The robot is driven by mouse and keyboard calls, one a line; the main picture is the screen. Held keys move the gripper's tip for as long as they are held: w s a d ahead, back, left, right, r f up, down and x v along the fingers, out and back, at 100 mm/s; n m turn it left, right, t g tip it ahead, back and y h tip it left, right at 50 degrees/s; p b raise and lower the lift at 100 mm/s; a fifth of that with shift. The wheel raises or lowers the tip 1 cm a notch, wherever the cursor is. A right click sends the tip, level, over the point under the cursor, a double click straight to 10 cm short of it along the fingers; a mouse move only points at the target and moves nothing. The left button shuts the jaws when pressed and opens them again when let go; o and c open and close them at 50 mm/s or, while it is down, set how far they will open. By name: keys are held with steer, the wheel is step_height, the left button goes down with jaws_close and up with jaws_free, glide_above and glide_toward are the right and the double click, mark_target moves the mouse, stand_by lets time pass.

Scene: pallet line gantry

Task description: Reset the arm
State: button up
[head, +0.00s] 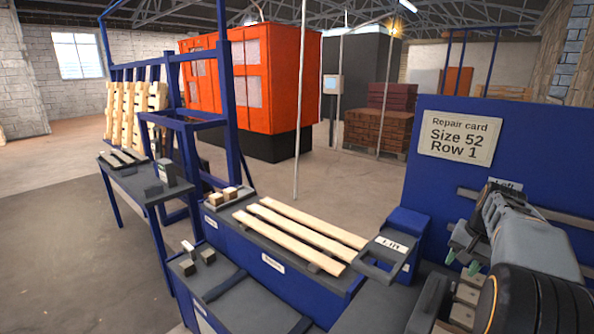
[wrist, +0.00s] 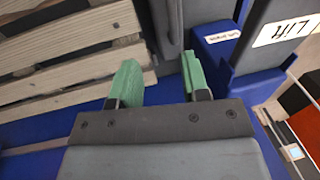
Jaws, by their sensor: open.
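My gripper (head: 462,263) is at the right of the head view, at the end of my arm, in front of the blue panel. Its two green fingertips point down and stand apart. The wrist view also shows my gripper (wrist: 160,78), with nothing between the fingers. Wooden slats (wrist: 70,60) lie to the left of the fingers there. A blue block and a dark plate marked "Lift" (wrist: 285,30) are to the right.
A blue bench carries several long pale boards (head: 300,235) and a dark "Lift" plate (head: 382,262). A repair card (head: 459,137) reading "Size 52 Row 1" is on the blue panel (head: 545,150). A side table (head: 130,180) stands left. Open floor lies behind the bench.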

steer(key=s+a+f+n, duration=0.1)
steer(key=s+a+n, duration=0.2)
steer(key=a, duration=0.5)
steer(key=s+a+f+n+t+p, duration=0.1)
steer(key=s+a+n, duration=0.2)
steer(key=s+a, duration=0.3)
steer(key=s+a+f+n+t+h+p, duration=0.1)
steer(key=s+a, duration=0.3)
steer(key=a, duration=0.8)
steer(key=shift+s+a+f+n, duration=0.15)
steer(key=shift+s+f+n, duration=0.2)
steer(key=shift+f+n, duration=0.4)
steer(key=shift+r, duration=0.15)
